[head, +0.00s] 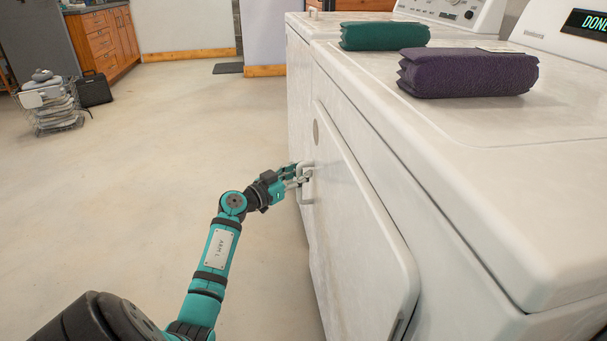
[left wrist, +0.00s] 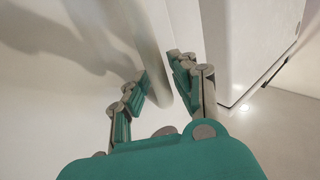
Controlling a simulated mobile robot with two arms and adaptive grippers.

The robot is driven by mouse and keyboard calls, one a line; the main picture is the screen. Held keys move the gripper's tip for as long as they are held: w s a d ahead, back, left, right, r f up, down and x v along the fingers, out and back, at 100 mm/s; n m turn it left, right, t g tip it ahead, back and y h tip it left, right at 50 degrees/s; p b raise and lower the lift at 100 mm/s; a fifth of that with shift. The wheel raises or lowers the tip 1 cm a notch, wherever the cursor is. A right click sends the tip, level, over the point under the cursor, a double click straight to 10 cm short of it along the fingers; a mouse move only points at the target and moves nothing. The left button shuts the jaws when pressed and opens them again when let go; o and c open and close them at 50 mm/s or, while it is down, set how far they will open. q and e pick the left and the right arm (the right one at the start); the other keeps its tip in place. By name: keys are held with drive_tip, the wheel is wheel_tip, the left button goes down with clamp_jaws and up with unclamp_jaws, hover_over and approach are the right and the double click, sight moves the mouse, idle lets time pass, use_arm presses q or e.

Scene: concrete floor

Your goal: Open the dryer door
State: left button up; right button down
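The white dryer door (head: 352,215) is a rounded panel on the front of the near white machine and looks closed against it. Its pale handle (head: 306,184) is at the door's far edge. My left gripper (head: 299,178) reaches it from the left. In the left wrist view, the handle bar (left wrist: 147,42) runs between the two fingers of my left gripper (left wrist: 160,75). My right gripper is not in view.
Folded purple (head: 468,73) and green (head: 384,36) towels lie on the machine tops. The concrete floor (head: 180,130) left of the machines is clear. A wire basket (head: 50,108) and a black case (head: 95,90) stand far left, near wooden cabinets (head: 103,38).

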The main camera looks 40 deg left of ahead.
use_arm(q)
drive_tip(key=shift+c, duration=0.3)
clamp_jaws()
drive_tip(key=shift+f, duration=0.1)
